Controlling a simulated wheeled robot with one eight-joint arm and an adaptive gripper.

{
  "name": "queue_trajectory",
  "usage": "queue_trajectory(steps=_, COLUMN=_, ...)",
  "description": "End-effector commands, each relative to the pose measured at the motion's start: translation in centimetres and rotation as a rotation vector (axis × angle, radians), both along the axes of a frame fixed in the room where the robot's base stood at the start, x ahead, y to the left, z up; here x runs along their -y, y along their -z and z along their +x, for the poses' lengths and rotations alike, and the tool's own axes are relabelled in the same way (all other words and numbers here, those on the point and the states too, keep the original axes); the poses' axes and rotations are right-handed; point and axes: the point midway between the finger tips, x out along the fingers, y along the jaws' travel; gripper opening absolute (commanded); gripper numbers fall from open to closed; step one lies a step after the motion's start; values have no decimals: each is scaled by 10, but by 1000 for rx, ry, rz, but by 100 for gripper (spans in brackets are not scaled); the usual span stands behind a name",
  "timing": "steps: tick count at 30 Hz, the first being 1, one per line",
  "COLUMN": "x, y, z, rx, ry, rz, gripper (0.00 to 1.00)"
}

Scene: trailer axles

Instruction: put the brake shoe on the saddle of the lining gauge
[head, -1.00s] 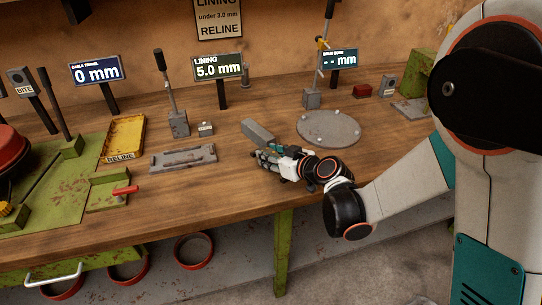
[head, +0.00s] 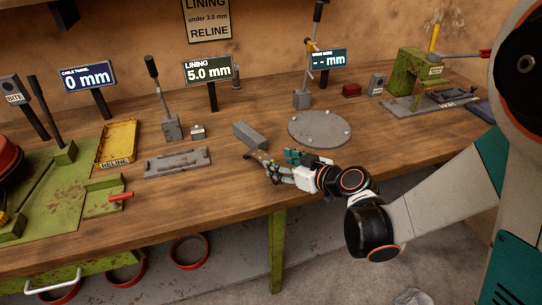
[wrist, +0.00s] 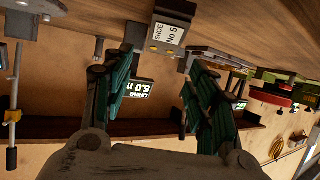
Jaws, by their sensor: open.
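The brake shoe (head: 249,135) is a grey block lying on the bench left of the round plate. In the wrist view a block marked "SHOE No 5" (wrist: 168,33) shows just beyond the fingertips. My gripper (head: 277,158) is open and empty, on the near side of the shoe and apart from it. In the wrist view its two fingers (wrist: 163,62) are spread. The lining gauge's display (head: 208,69) reads 5.0 mm. A flat grey cradle plate (head: 177,162), apparently the saddle, lies empty in front of the gauge's lever post (head: 172,128).
A round grey plate (head: 320,129) with studs lies right of the shoe. A yellow RELINE tray (head: 118,144) and a green fixture (head: 55,190) stand at left. A green press (head: 420,75) stands at far right. Bare wood lies between the cradle plate and my gripper.

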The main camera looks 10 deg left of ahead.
Motion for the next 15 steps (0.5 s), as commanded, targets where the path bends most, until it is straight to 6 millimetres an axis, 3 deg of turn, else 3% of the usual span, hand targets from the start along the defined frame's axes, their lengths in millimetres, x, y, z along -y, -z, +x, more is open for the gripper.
queue_trajectory(steps=6, x=19, y=-10, z=-13, rx=0, ry=1, rz=0, gripper=53)
queue_trajectory(steps=15, x=23, y=-11, z=-16, rx=-2, ry=2, rz=-1, gripper=53)
